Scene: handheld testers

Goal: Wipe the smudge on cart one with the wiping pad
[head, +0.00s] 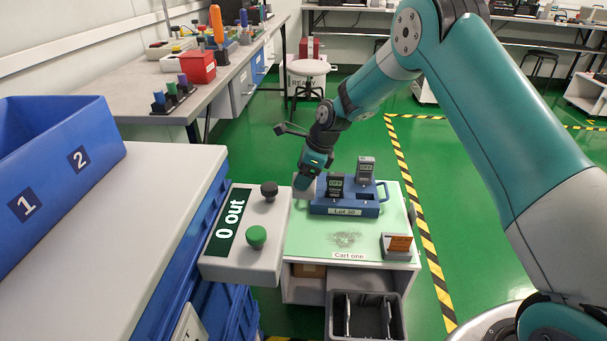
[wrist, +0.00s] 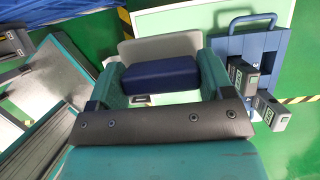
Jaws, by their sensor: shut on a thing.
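My gripper (head: 309,168) is at the back left of cart one (head: 296,247), left of the blue rack. In the wrist view my gripper (wrist: 160,78) is shut on the wiping pad (wrist: 160,70), a dark blue block with a grey layer beyond it, gripped between the two teal fingers. In the head view the pad (head: 302,182) shows only small below the fingers; I cannot tell whether it touches the cart. The smudge (head: 345,239) is a grey scribbled patch on the light green top, in front of the rack, nearer the front edge. The wrist view does not show it.
A blue rack (head: 345,209) labelled Lot 30 holds two testers (head: 335,186) (head: 365,169) upright. A grey block with an orange face (head: 397,245) stands front right. A "0 out" panel (head: 240,262) with green and black knobs adjoins the cart's left. A dark bin (head: 365,315) sits below.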

